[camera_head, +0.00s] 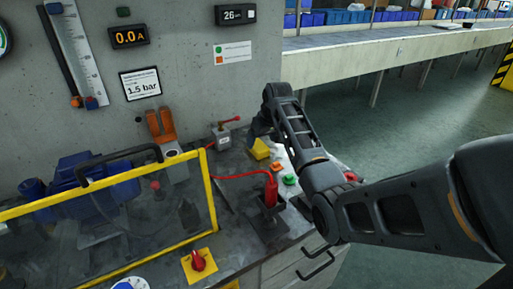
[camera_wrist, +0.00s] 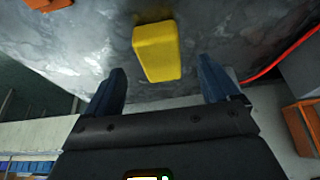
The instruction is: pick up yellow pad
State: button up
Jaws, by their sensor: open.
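The yellow pad (camera_wrist: 157,50) is a small block lying on the grey worktop in the wrist view. It also shows in the head view (camera_head: 260,149), close to the end of my arm. My gripper (camera_wrist: 164,80) is open, with one dark blue finger to each side of the pad's near end. The pad lies mostly ahead of the fingertips, and I see a gap between it and each finger. In the head view my gripper (camera_head: 257,132) is just above and behind the pad, partly hidden by my own wrist.
An orange block (camera_head: 277,166) and a green button (camera_head: 290,180) are near the pad. A red-handled device (camera_head: 270,192) with a red hose stands in front. A small box with a red lever (camera_head: 222,135) is to the left. A yellow-framed guard (camera_head: 213,190) covers the pump.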

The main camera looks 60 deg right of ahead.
aim_at(258, 145)
jog(key=shift+w+x, duration=0.2)
jog(key=shift+x, duration=2.4)
jog(key=shift+d+r, duration=0.1)
jog(key=shift+c, duration=0.2)
jog(key=c, duration=1.1)
jog(key=shift+r, duration=0.1)
jog(key=shift+r, duration=0.5)
notch_tip(258, 145, up, 3)
jog(key=shift+f, duration=0.25)
jog(key=s+d+r+b, duration=0.1)
jog(key=s+d+r, duration=0.1)
jog(key=s+r, duration=0.5)
jog(key=s, duration=0.4)
jog(key=shift+s+d+r, duration=0.2)
jog(key=shift+s+d, duration=0.05)
jog(key=shift+d, duration=0.05)
